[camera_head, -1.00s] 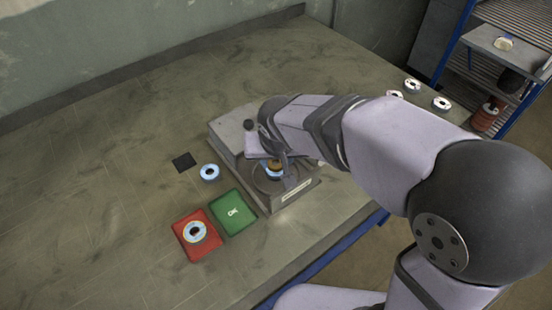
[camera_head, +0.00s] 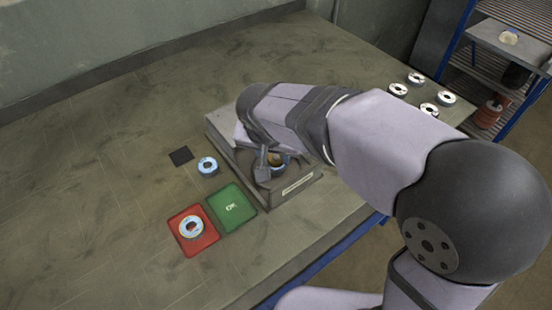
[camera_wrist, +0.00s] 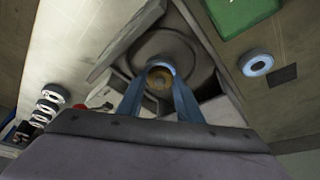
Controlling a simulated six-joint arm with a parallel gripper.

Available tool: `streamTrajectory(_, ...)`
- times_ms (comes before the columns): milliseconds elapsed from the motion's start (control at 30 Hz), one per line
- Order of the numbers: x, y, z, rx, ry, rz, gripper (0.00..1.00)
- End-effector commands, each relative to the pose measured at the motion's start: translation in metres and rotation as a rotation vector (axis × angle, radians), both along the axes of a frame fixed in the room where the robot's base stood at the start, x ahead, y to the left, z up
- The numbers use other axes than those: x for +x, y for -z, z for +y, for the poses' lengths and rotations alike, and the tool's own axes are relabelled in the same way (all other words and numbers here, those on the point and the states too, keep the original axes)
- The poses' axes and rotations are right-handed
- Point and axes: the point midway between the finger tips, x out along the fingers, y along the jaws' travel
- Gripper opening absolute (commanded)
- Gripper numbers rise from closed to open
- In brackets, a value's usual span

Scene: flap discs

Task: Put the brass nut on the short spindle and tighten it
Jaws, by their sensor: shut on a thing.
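My gripper (camera_wrist: 158,88) points down over the grey fixture (camera_head: 298,188) and its round dark plate (camera_wrist: 200,45). In the head view the brass-coloured part (camera_head: 275,158) is partly hidden by my gripper. The short spindle is hidden, and I cannot tell how far the nut sits on it.
A blue-rimmed disc (camera_head: 207,166) lies left of the fixture, near a black square (camera_head: 181,156). Another disc (camera_head: 191,227) lies on the red mat (camera_head: 208,240). The green OK mat (camera_head: 232,208) is empty. Several white discs (camera_head: 446,98) stand at the table's right end.

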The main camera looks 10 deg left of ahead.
Motion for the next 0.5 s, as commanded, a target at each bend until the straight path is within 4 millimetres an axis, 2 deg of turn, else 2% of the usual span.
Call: streamTrajectory(500,0.0031,-0.0007,0.0073,-0.003,0.605,-0.001,0.07)
